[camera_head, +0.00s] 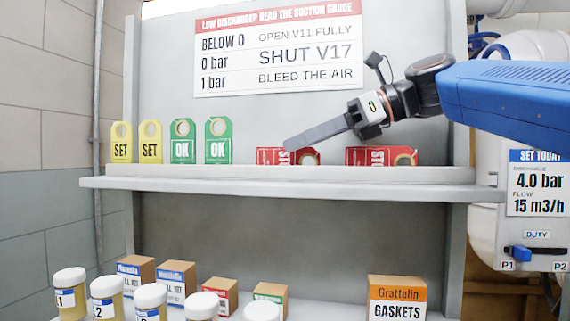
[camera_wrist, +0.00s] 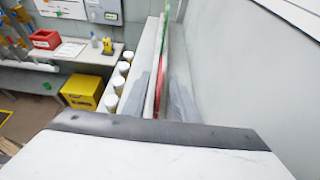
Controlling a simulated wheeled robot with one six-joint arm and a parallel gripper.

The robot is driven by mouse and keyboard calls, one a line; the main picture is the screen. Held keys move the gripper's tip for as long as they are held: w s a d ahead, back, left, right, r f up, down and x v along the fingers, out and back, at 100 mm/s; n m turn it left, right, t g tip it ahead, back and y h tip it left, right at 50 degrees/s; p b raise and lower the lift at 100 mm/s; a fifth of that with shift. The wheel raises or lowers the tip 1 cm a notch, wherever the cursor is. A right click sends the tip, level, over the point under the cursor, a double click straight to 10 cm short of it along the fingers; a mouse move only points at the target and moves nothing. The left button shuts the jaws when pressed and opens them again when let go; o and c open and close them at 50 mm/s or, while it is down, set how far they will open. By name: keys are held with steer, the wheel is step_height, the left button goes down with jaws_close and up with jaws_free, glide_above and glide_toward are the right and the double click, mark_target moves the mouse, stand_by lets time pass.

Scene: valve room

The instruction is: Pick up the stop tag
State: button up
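Two red stop tags lie on their sides on the upper shelf in the head view. The right one (camera_head: 381,156) is in full view, its lettering upside down. The left one (camera_head: 268,156) is partly hidden behind my gripper (camera_head: 289,144). My gripper reaches in from the right, its fingers pointing left and slightly down across the top of the left red tag. In the wrist view, the fingers of my gripper (camera_wrist: 160,95) stand apart, with a thin red edge of a tag (camera_wrist: 158,93) between them. I see gaps beside it, so the gripper looks open.
Two green OK tags (camera_head: 217,141) and two yellow SET tags (camera_head: 150,142) stand left on the upper shelf (camera_head: 300,173), which has a raised front lip. A back panel with a sign (camera_head: 278,48) rises close behind. White-lidded jars (camera_head: 105,298) and boxes (camera_head: 397,297) stand below.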

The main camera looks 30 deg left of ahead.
steer(key=shift+a+f, duration=0.1)
steer(key=shift+a, duration=0.1)
jaws_close()
steer(key=shift+s, duration=0.1)
